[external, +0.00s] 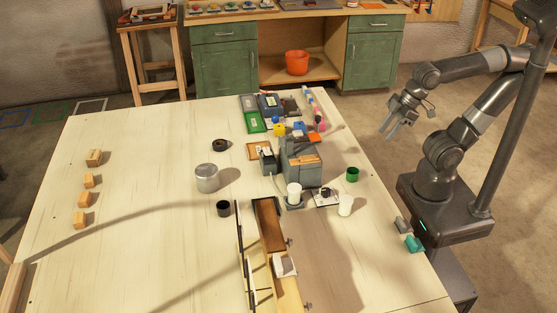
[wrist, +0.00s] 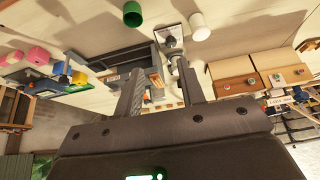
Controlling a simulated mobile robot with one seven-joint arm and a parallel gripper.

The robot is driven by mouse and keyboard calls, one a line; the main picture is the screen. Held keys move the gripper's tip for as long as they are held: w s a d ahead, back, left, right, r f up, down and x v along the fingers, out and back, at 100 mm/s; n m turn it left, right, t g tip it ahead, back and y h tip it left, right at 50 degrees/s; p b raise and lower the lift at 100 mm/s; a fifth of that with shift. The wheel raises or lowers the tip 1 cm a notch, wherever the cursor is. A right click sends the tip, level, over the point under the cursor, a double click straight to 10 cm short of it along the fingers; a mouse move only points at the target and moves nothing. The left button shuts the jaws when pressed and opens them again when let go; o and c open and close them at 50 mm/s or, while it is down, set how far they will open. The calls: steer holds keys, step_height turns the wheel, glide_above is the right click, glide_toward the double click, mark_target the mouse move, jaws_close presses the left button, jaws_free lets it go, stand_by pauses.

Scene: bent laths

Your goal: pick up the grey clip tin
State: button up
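A round grey metal tin (external: 207,178) stands upright on the pale wooden table (external: 150,220), left of the middle, in the external view. It is the likeliest grey clip tin; no label on it can be read. I cannot make it out in the wrist view. My gripper (external: 395,128) is in the air past the table's right edge, far to the right of the tin. In the wrist view, the fingers of my gripper (wrist: 161,92) are apart with nothing held between them.
A grey box-like unit (external: 300,165) stands right of the tin. A green cup (external: 352,174) and white cup (external: 345,206) stand nearer my arm. Wooden blocks (external: 94,158) line the left; table there is clear.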

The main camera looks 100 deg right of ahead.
steer(key=shift+o, duration=0.5)
steer(key=o, duration=1.2)
steer(key=shift+o, duration=0.2)
